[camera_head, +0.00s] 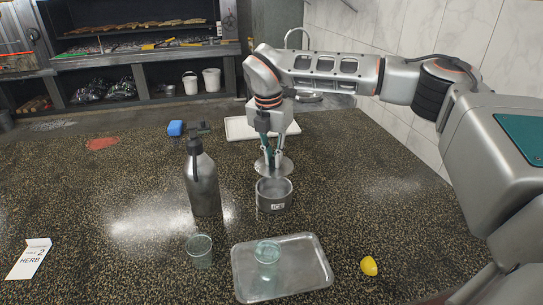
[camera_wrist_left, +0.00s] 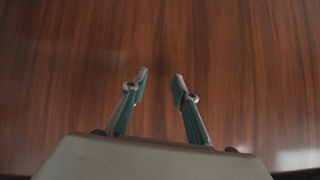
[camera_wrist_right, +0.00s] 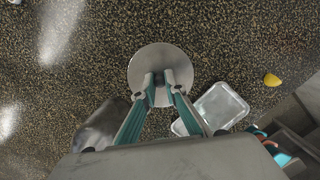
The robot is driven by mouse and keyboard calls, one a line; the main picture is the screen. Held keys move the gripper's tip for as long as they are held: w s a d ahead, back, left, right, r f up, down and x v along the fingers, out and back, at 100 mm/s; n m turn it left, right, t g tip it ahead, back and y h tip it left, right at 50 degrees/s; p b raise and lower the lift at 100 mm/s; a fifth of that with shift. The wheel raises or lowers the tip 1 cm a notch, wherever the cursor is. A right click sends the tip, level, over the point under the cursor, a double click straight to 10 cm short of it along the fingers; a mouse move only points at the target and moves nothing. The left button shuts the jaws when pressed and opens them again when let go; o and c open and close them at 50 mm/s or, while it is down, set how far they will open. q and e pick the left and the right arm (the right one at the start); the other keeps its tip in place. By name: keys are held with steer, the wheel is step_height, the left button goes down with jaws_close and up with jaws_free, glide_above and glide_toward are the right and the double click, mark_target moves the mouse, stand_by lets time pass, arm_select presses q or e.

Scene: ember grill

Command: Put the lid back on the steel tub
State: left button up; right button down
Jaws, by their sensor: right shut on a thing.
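The steel tub (camera_head: 274,202), a short grey cylinder with an ICE label, stands upright on the speckled counter with its open top showing. My right gripper (camera_head: 271,160) is shut on the lid (camera_head: 284,168), a round flat steel disc, and holds it over the tub's far rim, apparently a little above it. In the right wrist view the lid (camera_wrist_right: 150,62) lies under the fingertips (camera_wrist_right: 160,80) and hides the tub; the knob or grip point is covered by the fingers. My left gripper (camera_wrist_left: 161,78) is open and empty over a brown wooden surface, away from the counter items.
A dark steel bottle (camera_head: 203,182) stands close left of the tub. A metal tray (camera_head: 310,268) with a glass (camera_head: 267,252) is in front, another glass (camera_head: 199,250) left of it. A lemon piece (camera_head: 369,266), a HERB card (camera_head: 29,258), a blue block (camera_head: 175,128) and a white board (camera_head: 236,128) lie around.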

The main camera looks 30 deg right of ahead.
mark_target(273, 166)
steer(key=shift+f, duration=1.75)
steer(key=shift+f+b, duration=0.45)
steer(key=shift+f, duration=0.35)
steer(key=shift+f+b, duration=0.35)
steer(key=shift+f, duration=0.25)
arm_select(q)
steer(key=shift+w+d+r+t+h, duration=0.2)
steer(key=shift+w+d, duration=0.1)
steer(key=shift+d, duration=0.15)
steer(key=shift+w+d+r+t+h, duration=0.15)
steer(key=shift+w+d, duration=0.1)
steer(key=shift+d, duration=0.15)
steer(key=shift+s+a+f, duration=0.1)
steer(key=shift+a+f, duration=0.05)
steer(key=shift+a, duration=0.05)
steer(key=shift+d+f, duration=0.1)
steer(key=shift+f, duration=0.05)
arm_select(e)
steer(key=shift+f, duration=0.15)
